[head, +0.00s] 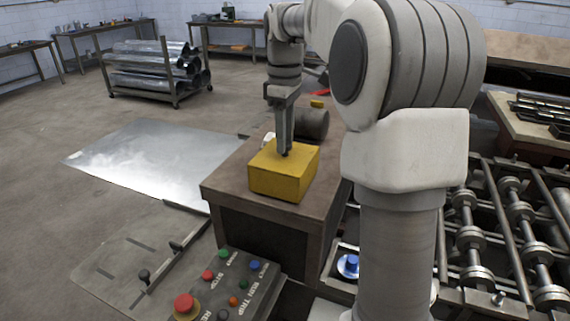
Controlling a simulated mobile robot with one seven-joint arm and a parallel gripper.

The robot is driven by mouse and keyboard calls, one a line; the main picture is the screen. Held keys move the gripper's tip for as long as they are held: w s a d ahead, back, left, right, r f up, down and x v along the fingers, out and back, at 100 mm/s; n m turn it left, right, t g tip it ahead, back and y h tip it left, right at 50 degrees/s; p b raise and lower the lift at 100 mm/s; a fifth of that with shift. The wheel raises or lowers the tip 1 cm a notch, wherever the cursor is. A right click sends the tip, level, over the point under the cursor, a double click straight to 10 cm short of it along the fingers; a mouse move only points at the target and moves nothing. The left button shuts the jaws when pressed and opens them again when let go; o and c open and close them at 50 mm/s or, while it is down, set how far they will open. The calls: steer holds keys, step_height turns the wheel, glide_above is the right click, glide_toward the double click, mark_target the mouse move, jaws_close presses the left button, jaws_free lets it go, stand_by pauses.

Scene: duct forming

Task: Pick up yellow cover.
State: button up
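The yellow cover (276,180), a box-like block, sits on the brown top of a low cabinet (226,187). My gripper (285,152) points straight down over the cover, and its tip overlaps the cover's top face in the head view. The gripper is seen nearly edge-on, so I cannot tell whether its fingers are open or shut, or whether they touch the cover. The cover looks flat on the cabinet, with no gap visible beneath it.
A dark cylinder (312,124), a small yellow piece (317,104) and a red item lie behind the cover. A control panel (230,289) with buttons stands in front. A metal sheet (150,160) is at left, a roller machine (508,235) at right, a pipe rack (155,72) behind.

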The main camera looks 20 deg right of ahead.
jaws_close()
steer(key=shift+r, duration=0.1)
stand_by(0.8)
